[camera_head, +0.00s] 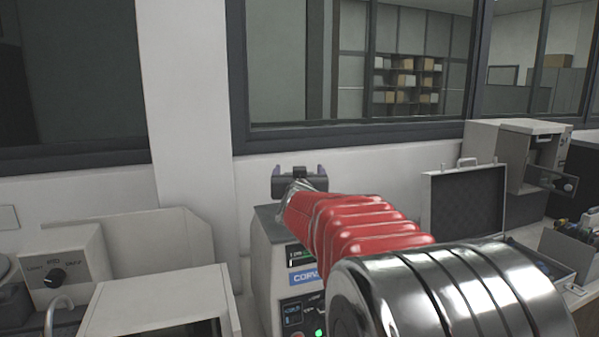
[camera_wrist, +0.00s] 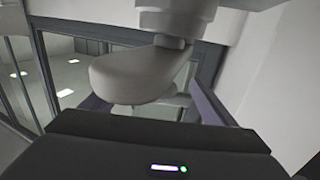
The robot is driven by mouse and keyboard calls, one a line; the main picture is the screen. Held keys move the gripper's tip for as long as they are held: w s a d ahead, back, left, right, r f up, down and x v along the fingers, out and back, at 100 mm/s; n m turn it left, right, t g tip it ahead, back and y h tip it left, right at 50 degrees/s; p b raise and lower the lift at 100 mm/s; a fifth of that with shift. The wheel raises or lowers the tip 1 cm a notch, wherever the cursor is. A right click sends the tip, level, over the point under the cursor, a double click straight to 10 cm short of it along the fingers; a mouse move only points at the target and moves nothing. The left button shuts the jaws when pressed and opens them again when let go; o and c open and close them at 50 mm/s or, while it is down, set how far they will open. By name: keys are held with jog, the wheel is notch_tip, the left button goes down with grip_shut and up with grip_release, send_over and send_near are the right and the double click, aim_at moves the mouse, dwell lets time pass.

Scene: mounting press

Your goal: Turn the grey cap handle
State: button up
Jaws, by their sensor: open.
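A grey rounded lever, which looks like the cap handle (camera_wrist: 130,75), fills the middle of the wrist view. It hangs from a round grey post at the top and lies across the space before my gripper (camera_wrist: 160,105). One finger shows at its right and part of the other at its left, spread apart. I cannot tell whether they touch it. In the head view my gripper (camera_head: 299,182) is open above the top of the mounting press (camera_head: 268,255). My red and chrome arm covers much of the press, and the handle cannot be made out there.
A white box with a black knob (camera_head: 75,268) and a pale machine (camera_head: 160,305) stand at left. An open case (camera_head: 465,215) and a beige machine (camera_head: 510,150) stand at right. A wall and dark-framed windows (camera_head: 350,125) rise behind the press.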

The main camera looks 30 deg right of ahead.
jog(key=v, duration=1.3)
jog(key=shift+f, duration=0.1)
